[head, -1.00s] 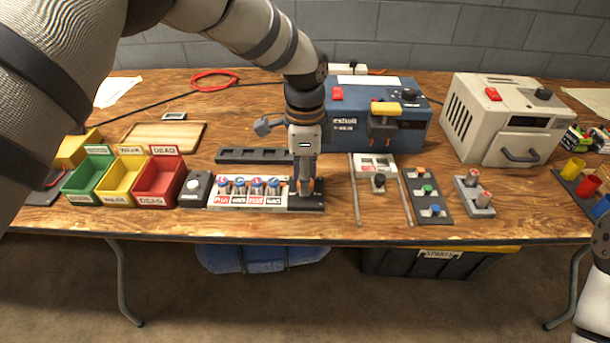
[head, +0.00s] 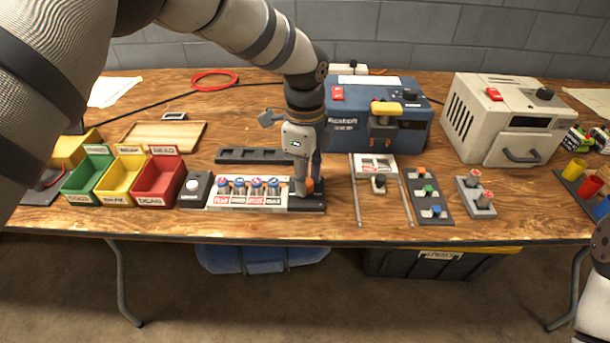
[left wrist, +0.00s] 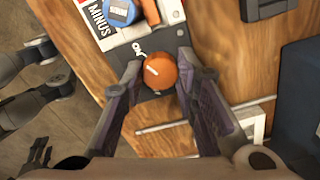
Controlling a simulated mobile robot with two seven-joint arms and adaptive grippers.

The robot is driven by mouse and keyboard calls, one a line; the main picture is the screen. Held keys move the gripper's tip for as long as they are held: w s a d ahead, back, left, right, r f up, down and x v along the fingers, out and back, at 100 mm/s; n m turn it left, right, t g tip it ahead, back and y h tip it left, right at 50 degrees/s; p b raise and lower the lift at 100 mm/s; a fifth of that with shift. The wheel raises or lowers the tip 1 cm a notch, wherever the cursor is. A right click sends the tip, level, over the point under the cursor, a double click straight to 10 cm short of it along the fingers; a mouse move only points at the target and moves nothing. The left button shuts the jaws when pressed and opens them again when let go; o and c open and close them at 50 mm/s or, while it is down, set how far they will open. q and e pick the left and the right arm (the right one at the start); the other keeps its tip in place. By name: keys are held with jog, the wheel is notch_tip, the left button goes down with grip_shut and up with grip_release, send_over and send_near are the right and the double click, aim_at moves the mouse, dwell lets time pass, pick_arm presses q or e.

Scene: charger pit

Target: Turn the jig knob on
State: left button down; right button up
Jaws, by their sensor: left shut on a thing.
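The jig (head: 248,203) is a low strip at the front of the table, holding several blue-topped cells above red and white labels. Its round orange knob (head: 309,185) sits on the dark plate at the right end. My left gripper (head: 303,186) is tilted over the knob. Its two fingers (left wrist: 158,78) stand on either side of the knob, shut on it.
Behind lies a dark empty rack (head: 254,156). To the right are metal rails (head: 357,195), a button strip (head: 427,197) and a blue machine (head: 350,108).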

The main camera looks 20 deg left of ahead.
pick_arm(q)
jog(key=shift+f, duration=0.1)
jog(key=c, duration=1.2)
grip_release()
jog(key=shift+c, duration=0.2)
notch_tip(320, 180, up, 12)
